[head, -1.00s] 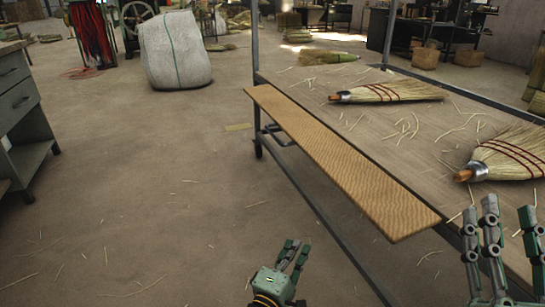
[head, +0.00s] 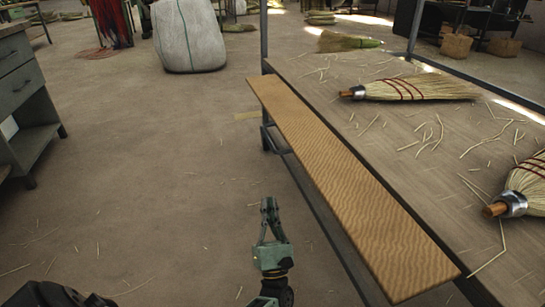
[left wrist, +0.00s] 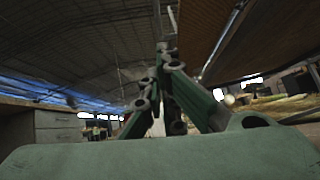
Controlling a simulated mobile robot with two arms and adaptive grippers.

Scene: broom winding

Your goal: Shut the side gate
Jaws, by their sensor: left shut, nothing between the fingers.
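The side gate (head: 340,180) is a long tan board along the near left edge of the broom table (head: 330,90). It sticks out from that edge, lying roughly flat, with a dark gap between it and the tabletop. My left gripper (head: 269,205) is shut and empty, left of the board and apart from it in the head view. In the left wrist view, the shut fingers (left wrist: 160,85) point upward, and a brown underside, apparently the board's (left wrist: 205,25), shows above right. My right gripper is not in view.
Brooms (head: 410,88) and loose straw lie on the table. A metal post (head: 264,35) stands at its far left corner. A grey drawer cabinet (head: 25,100) is at the left, a white sack (head: 188,38) farther back. The floor between is mostly clear.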

